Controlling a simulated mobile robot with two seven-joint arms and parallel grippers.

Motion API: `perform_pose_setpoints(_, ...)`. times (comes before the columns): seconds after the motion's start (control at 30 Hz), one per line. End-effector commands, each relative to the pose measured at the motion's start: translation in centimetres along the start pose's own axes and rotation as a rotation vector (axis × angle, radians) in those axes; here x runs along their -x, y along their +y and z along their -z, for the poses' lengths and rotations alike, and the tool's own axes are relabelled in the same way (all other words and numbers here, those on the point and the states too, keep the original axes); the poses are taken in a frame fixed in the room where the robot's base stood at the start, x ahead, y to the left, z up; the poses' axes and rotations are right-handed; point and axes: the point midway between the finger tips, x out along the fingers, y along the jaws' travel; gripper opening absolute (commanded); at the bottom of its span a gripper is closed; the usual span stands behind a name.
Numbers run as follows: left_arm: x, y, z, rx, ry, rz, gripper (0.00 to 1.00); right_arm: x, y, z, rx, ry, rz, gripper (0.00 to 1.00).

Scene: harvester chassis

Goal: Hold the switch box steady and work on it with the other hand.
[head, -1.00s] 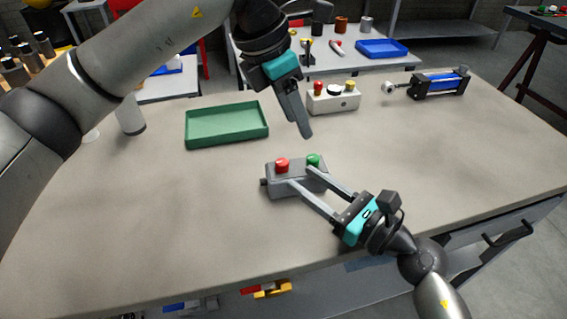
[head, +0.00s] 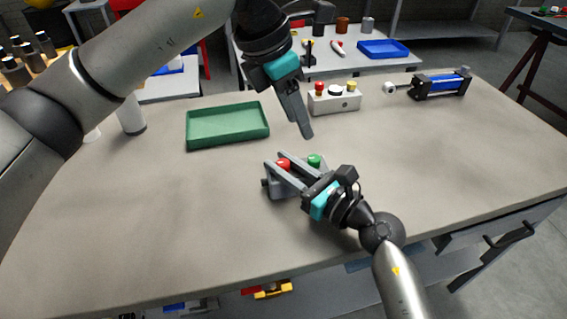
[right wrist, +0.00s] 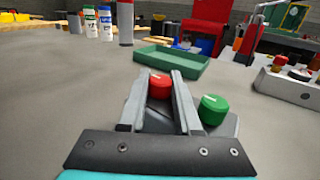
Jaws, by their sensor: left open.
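The grey switch box (head: 274,190) lies on the workbench in the head view, with a red button (head: 284,162) and a green button (head: 314,160) on top. My right gripper (head: 275,158) reaches over the box from the lower right, partly hiding it. In the right wrist view its two fingers lie apart on either side of the red button (right wrist: 159,85); I cannot tell whether they press on it. The green button (right wrist: 213,108) is outside the right finger. My left gripper (head: 306,132) is open and empty, above the bench beyond the box, its fingers overlapping in view.
A green tray (head: 228,142) lies behind the box to the left. A white button box (head: 335,104) and a blue cylinder unit (head: 441,83) stand toward the back right. The bench (head: 450,160) is clear at the right and front left.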

Motion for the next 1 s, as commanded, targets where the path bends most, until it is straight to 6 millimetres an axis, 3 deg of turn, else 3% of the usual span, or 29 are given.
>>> perform_pose_setpoints(0.23,0.0,0.0,0.0,0.0,0.0,0.0,0.5,0.04,-0.01,0.02,0.0,0.001,0.0,0.0)
perform_pose_setpoints(1.0,0.0,0.0,0.0,0.0,0.0,0.0,0.5,0.06,-0.03,0.05,0.0,0.001,0.001,0.0)
